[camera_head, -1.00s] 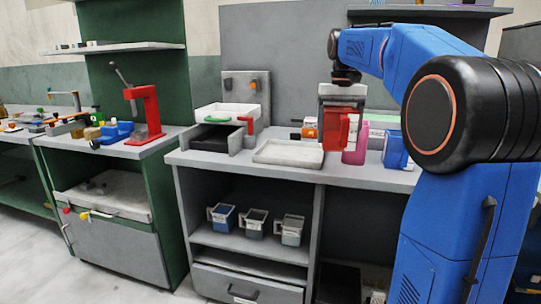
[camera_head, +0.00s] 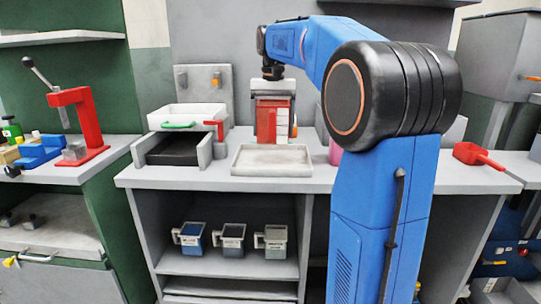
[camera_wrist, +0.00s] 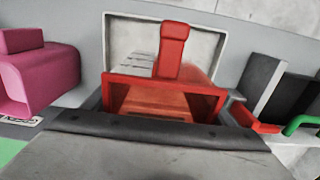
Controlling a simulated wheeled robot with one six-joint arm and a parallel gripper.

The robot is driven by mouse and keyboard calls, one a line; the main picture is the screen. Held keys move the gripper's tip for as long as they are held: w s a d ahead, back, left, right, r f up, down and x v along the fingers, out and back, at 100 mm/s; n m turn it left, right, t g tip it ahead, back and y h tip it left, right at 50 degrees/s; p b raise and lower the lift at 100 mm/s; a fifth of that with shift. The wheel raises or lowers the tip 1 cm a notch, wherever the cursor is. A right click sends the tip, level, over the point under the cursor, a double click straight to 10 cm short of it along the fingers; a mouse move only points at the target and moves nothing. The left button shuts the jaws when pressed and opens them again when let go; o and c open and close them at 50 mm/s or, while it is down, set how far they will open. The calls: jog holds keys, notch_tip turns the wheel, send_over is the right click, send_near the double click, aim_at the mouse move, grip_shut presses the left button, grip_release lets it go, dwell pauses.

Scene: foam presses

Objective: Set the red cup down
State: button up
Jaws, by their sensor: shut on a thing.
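The red cup (camera_head: 268,122) hangs upright below my gripper (camera_head: 275,92) in the head view, at the back edge of the pale shallow tray (camera_head: 240,170). My gripper is shut on the cup; its fingertips are largely hidden. In the wrist view the red cup (camera_wrist: 120,92) fills the middle, with its handle (camera_wrist: 173,45) pointing up the picture across the pale tray (camera_wrist: 205,42). The cup's underside is hidden, so I cannot tell whether it touches anything.
A pink cup (camera_head: 335,152) stands right of the red cup, partly behind my arm; it also shows in the wrist view (camera_wrist: 45,75). Several cups stand on the shelf below. A red scoop-like thing (camera_head: 478,156) lies at right.

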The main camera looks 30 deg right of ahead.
notch_tip(320, 180, down, 3)
jog(key=shift+w+r, duration=0.15)
jog(key=shift+f, duration=2.5)
jog(key=shift+f, duration=0.15)
jog(key=o, duration=1.1)
notch_tip(320, 180, up, 12)
jog(key=shift+r, duration=0.15)
